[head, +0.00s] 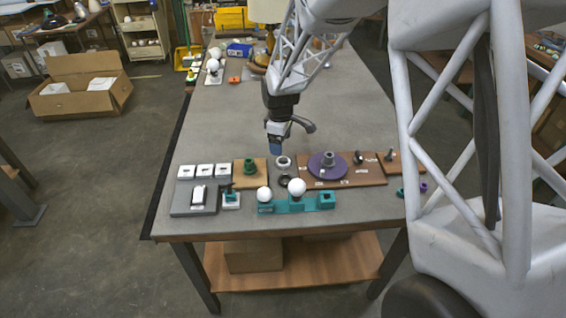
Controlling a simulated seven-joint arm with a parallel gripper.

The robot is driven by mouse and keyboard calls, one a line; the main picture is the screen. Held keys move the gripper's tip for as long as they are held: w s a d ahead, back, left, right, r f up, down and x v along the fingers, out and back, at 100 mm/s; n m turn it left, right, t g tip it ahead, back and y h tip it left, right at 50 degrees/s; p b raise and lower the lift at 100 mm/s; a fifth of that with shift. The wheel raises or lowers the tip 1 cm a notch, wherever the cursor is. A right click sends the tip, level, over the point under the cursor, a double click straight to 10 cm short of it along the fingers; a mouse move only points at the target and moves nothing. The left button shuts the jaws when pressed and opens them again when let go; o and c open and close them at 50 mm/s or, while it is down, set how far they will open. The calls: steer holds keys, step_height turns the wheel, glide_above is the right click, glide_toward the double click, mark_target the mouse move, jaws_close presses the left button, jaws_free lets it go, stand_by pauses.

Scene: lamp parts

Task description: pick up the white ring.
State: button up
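The white ring (283,162) lies on the grey table, between a wooden block with a green part and a brown board with a purple disc. My gripper (277,147) points down just above and slightly left of the ring in the picture. Its blue fingertip shows, and the ring looks uncovered below it. The height between them is hard to judge. I cannot see whether the fingers are open or shut.
A dark ring (285,180) lies just in front. The green part (249,167) stands left, the purple disc (328,166) right. A teal holder (327,200) with white balls is nearer. White square pieces (204,171) lie left. The table (235,125) behind is mostly clear.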

mark_target(282, 164)
steer(key=shift+f, duration=1.25)
steer(key=shift+d+f, duration=0.2)
steer(key=shift+f, duration=2.4)
steer(key=c, duration=1)
step_height(282, 164, up, 10)
